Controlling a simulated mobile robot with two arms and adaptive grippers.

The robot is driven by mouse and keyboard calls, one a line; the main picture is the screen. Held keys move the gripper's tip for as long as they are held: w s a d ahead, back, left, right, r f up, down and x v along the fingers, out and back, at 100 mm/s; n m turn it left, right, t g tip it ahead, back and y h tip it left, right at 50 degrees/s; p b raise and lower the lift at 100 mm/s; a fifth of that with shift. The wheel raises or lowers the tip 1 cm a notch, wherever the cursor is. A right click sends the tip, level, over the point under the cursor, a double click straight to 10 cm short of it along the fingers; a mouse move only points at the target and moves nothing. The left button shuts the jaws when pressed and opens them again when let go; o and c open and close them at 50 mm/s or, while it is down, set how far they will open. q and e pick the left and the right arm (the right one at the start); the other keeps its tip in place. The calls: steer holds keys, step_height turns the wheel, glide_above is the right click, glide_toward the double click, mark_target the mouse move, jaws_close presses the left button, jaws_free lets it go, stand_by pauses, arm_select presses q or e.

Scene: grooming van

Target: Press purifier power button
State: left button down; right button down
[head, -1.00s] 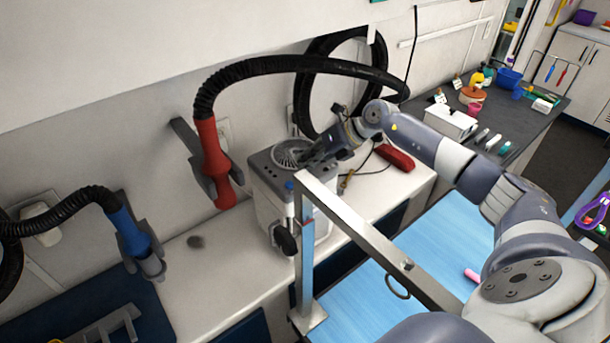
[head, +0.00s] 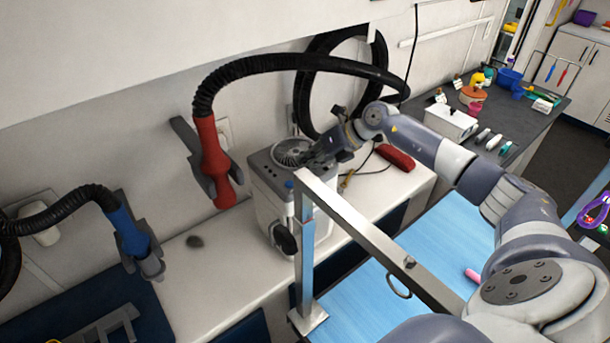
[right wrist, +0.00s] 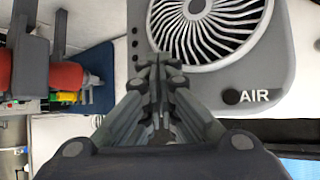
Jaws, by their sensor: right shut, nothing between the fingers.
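The purifier (head: 262,188) is a white box with a grey top and a round fan grille (head: 291,152), standing on the white counter. In the right wrist view its grey top (right wrist: 283,75) fills the upper right, with the white grille (right wrist: 215,30) and a dark round button (right wrist: 231,97) beside the word AIR. My right gripper (head: 318,158) is over the purifier's top near the grille; it also shows in the right wrist view (right wrist: 157,62). Its fingers are together and empty, left of the button. Whether they touch the top cannot be told. My left gripper is not in view.
A metal post and rail (head: 308,240) stand in front of the purifier, beside a blue table (head: 440,240). A red dryer nozzle (head: 213,160) with a black hose hangs at left. A red case (head: 395,157) lies right of the purifier.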

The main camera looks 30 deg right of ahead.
steer(key=shift+f+b, duration=0.45)
steer(key=shift+f, duration=0.05)
stand_by(0.5)
steer(key=shift+r, duration=0.1)
steer(key=shift+r+p, duration=0.6)
steer(key=shift+r, duration=0.2)
steer(key=shift+r+p, duration=0.9)
steer(key=shift+r, duration=0.45)
steer(key=shift+r+p, duration=0.35)
steer(key=shift+r, duration=0.85)
